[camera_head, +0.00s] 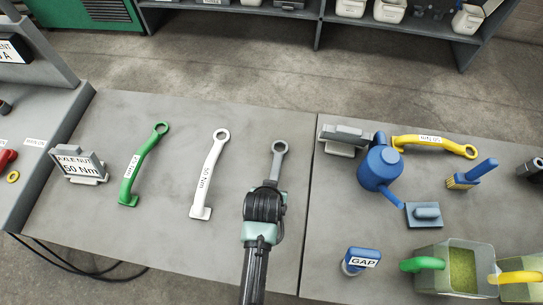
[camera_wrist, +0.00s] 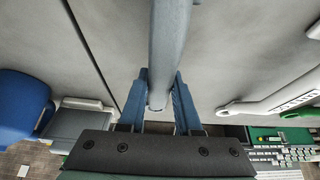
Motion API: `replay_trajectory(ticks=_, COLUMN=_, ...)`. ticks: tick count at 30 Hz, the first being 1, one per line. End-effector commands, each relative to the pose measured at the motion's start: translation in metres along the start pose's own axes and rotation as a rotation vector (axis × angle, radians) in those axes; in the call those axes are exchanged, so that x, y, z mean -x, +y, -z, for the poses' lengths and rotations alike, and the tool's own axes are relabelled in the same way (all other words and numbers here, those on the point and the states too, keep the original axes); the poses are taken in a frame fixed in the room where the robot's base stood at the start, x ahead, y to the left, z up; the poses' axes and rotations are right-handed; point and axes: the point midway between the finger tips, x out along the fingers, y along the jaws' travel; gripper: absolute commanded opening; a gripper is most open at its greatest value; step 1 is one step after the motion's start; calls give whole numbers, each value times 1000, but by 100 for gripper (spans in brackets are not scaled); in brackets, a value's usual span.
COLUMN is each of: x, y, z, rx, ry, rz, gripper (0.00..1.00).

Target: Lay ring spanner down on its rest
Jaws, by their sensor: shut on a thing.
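A grey ring spanner (camera_head: 279,161) is in my gripper (camera_head: 268,190), its ring end pointing away toward the back of the left bench. In the head view my wrist hides its near end. In the wrist view the grey handle (camera_wrist: 168,45) runs between the two blue fingers of my gripper (camera_wrist: 160,90), which are shut on it. I cannot tell whether the spanner touches the bench or hangs just above it. No rest can be clearly made out under it.
A white spanner (camera_head: 210,175) and a green spanner (camera_head: 143,165) lie to the left, with an "AXLE NUT 50 Nm" sign (camera_head: 80,165) beyond. Right of the bench seam are a grey block (camera_head: 342,139), a blue can (camera_head: 379,168) and a yellow spanner (camera_head: 435,144).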

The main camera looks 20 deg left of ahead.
Motion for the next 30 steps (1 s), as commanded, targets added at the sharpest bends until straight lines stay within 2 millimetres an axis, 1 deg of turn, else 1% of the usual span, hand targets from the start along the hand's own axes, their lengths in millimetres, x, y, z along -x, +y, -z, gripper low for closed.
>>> replay_trajectory(ticks=3, x=1, y=0, z=2, rx=0, ry=6, rz=0, gripper=0)
replay_trajectory(ticks=12, x=-4, y=0, z=0, rx=0, ry=5, rz=0, gripper=0)
replay_trajectory(ticks=18, x=-4, y=0, z=0, rx=0, ry=6, rz=0, gripper=0)
replay_trajectory(ticks=19, x=-4, y=0, z=0, rx=0, ry=6, rz=0, gripper=38)
replay_trajectory(ticks=24, x=-5, y=0, z=-1, rx=0, ry=4, rz=0, gripper=67)
replay_trajectory(ticks=30, x=-5, y=0, z=-2, rx=0, ry=1, rz=0, gripper=67)
